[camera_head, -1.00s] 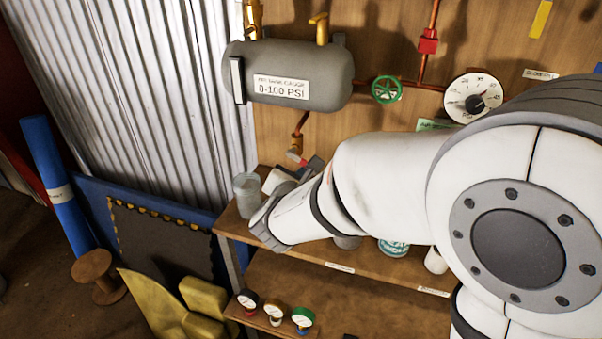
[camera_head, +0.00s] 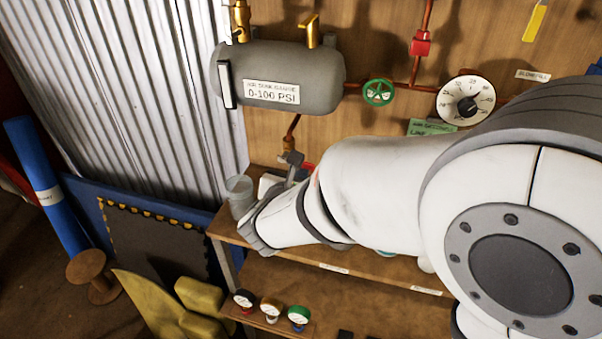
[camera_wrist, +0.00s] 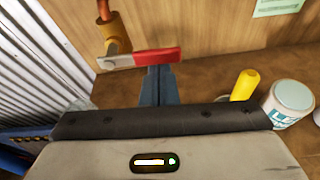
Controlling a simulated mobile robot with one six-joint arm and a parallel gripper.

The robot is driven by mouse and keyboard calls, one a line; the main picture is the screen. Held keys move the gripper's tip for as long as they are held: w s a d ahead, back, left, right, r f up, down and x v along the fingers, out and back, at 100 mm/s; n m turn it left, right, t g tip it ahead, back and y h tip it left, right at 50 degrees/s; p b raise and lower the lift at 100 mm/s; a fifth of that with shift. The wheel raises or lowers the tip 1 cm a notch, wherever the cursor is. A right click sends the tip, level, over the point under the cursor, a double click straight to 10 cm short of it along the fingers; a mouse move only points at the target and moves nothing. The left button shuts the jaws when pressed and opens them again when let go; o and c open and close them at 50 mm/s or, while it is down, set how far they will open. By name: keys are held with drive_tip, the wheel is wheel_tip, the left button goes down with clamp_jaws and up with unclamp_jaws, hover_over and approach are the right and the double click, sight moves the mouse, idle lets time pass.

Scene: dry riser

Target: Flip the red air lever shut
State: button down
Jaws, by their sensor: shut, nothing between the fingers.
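The red air lever (camera_wrist: 150,58) sits on a brass valve (camera_wrist: 112,38) at the end of a copper pipe, in the upper left of the wrist view. It points right, crosswise to the pipe. My gripper (camera_wrist: 160,72) is shut and empty, its fingertips right at the lower edge of the lever's red handle. I cannot tell if they touch it. In the head view my gripper (camera_head: 293,160) is just below the brass valve (camera_head: 289,145). Only a bit of the red lever (camera_head: 308,168) shows there, right of my fingers.
The grey air tank (camera_head: 285,78) is above, with a green wheel valve (camera_head: 378,92) and a dial gauge (camera_head: 466,99) to its right. A yellow-handled thing (camera_wrist: 245,84) and a white tub (camera_wrist: 289,103) stand on the shelf right of my gripper. Corrugated metal (camera_wrist: 40,60) is at left.

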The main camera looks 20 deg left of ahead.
drive_tip(key=shift+s+a+r, duration=0.1)
drive_tip(key=shift+s+a, duration=0.1)
idle(0.4)
